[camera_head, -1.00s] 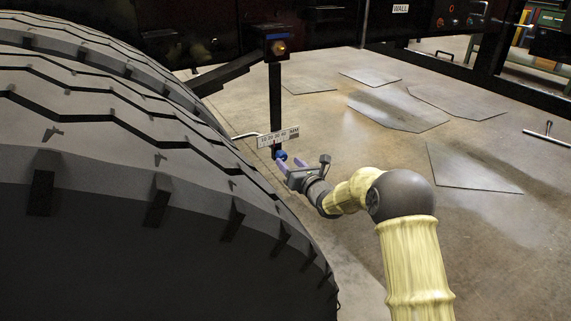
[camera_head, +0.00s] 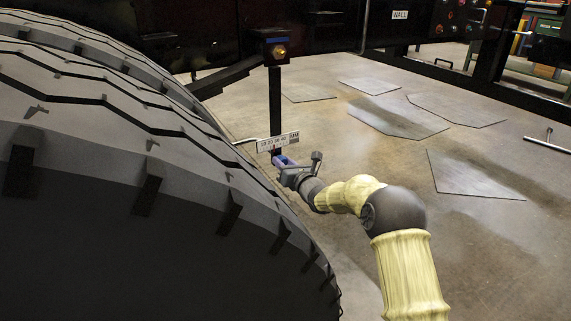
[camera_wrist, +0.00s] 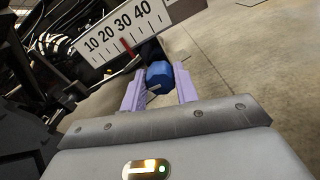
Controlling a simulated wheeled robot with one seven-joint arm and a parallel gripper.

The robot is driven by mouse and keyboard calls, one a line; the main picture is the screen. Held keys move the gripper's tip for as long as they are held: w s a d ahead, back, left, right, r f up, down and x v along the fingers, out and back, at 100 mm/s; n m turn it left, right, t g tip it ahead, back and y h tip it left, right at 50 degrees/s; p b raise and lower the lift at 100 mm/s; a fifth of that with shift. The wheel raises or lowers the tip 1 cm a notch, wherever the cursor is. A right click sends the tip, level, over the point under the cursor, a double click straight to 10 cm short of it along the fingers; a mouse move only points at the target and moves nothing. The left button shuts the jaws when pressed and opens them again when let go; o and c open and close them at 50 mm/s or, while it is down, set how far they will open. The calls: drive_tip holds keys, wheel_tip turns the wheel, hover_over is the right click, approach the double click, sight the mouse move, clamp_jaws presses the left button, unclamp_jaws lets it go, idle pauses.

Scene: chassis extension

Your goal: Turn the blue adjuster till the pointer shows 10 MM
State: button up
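The blue adjuster (camera_wrist: 159,76) is a small faceted knob below the scale plate (camera_wrist: 168,10) in the wrist view. The white scale reads 10, 20, 30, 40; the plate also shows in the head view (camera_head: 292,138), ending in MM. The red pointer (camera_wrist: 127,47) stands between 20 and 30. My gripper (camera_wrist: 159,84) is open, with one lavender finger on each side of the adjuster. A narrow gap seems to show at each finger; contact cannot be told. In the head view my gripper (camera_head: 280,160) is just under the plate and mostly hides the adjuster.
A large black tyre (camera_head: 120,220) fills the left, close to my gripper. A dark vertical post (camera_head: 275,95) rises above the plate to the chassis. The floor right of my arm is mostly free.

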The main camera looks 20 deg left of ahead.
drive_tip(key=shift+r, duration=0.1)
drive_tip(key=shift+m+p, duration=0.3)
drive_tip(key=shift+m, duration=0.1)
